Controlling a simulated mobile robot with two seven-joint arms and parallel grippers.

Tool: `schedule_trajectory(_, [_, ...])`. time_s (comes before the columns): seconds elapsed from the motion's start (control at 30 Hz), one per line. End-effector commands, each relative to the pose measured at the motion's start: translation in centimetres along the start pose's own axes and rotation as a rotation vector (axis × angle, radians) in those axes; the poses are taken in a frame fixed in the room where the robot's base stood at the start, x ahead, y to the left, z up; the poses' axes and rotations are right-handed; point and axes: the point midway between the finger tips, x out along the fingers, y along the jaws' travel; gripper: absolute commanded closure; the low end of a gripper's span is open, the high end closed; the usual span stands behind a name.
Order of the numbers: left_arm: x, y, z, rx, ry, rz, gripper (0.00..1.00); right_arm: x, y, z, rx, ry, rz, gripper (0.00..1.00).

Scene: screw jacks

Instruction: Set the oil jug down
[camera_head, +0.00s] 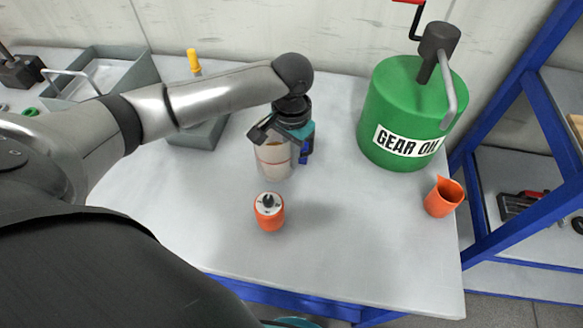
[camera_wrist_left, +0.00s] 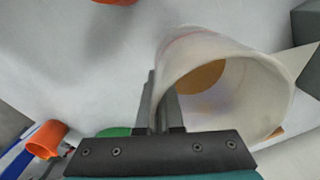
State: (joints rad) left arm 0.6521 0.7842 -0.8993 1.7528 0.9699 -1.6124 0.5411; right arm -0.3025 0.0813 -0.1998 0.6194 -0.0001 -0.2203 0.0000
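The oil jug (camera_head: 274,160) is a pale translucent vessel with thin orange lines, near the middle of the table in the head view. In the left wrist view the jug (camera_wrist_left: 225,75) shows its open mouth, with amber inside. My left gripper (camera_head: 290,128) is at the jug's upper part, and in the wrist view its fingers (camera_wrist_left: 163,105) are close together at the jug's side. It appears shut on the jug, though the grip itself is partly hidden. The jug looks about upright. I cannot tell whether its base touches the table. My right gripper is not in view.
An orange screw jack (camera_head: 269,212) stands just in front of the jug. A green gear oil drum (camera_head: 395,105) with a crank stands to the right, and an orange cup (camera_head: 444,197) sits near the right edge. Grey bins (camera_head: 125,75) are at left. The table's front right (camera_head: 370,250) is clear.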

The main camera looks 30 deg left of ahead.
Motion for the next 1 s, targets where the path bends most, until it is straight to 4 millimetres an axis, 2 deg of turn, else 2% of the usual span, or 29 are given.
schedule_trajectory(0.33, [4.1,0.0,0.0,0.0,0.0,0.0,1.0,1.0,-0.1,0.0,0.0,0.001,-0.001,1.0])
schedule_trajectory(0.7, [4.4,0.0,0.0,0.0,0.001,0.0,1.0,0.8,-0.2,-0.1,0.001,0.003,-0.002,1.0])
schedule_trajectory(1.0, [4.5,0.0,0.0,0.0,0.0,0.0,0.67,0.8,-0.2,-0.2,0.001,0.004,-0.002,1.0])
